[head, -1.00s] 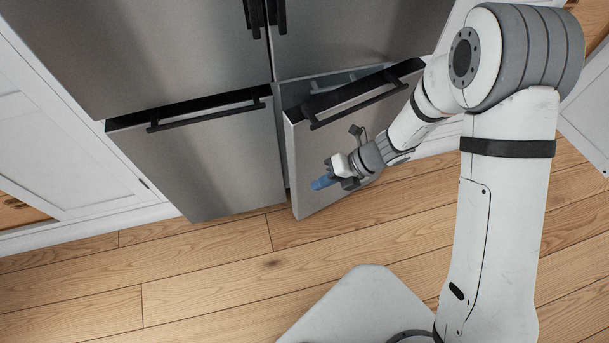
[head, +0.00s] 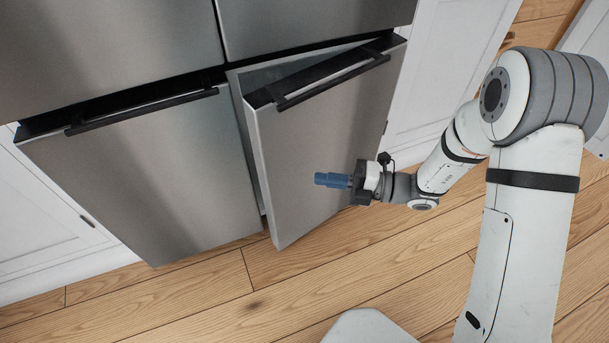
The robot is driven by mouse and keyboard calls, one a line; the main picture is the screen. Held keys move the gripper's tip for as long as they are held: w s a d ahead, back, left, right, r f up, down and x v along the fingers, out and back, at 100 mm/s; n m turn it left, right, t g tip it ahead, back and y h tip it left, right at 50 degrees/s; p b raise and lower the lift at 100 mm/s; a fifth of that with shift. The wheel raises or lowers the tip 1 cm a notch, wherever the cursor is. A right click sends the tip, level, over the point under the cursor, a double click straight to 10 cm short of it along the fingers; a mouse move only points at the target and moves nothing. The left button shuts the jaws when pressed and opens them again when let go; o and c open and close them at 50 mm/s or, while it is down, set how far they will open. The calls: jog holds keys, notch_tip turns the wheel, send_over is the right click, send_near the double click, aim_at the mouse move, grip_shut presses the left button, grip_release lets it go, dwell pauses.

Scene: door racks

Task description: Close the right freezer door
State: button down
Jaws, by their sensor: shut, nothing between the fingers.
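The right freezer door (head: 318,140) is the lower right steel door of the fridge. It stands ajar, with its left edge swung out from the body and a dark gap above it. Its black bar handle (head: 333,84) runs along the top. My gripper (head: 322,179) has blue fingers, is shut and empty, and points left in front of the door's lower middle. I cannot tell whether the fingers touch the door. The left freezer door (head: 150,180) beside it looks closed.
The upper fridge doors (head: 110,40) are closed above. White cabinets (head: 428,75) stand to the right, and a white cabinet (head: 50,215) is at the left. The wooden floor (head: 215,290) in front is clear.

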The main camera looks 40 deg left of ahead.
aim_at(277, 163)
jog(key=shift+w+a+b+x, duration=0.35)
jog(key=shift+b+x, duration=0.45)
jog(key=shift+x, duration=1.15)
jog(key=shift+w+a+b+x, duration=0.15)
jog(key=shift+w+b+x, duration=0.45)
jog(key=shift+x, duration=1.4)
jog(key=shift+w+a+b+x, duration=0.25)
jog(key=shift+b+x, duration=0.7)
jog(key=shift+x, duration=1)
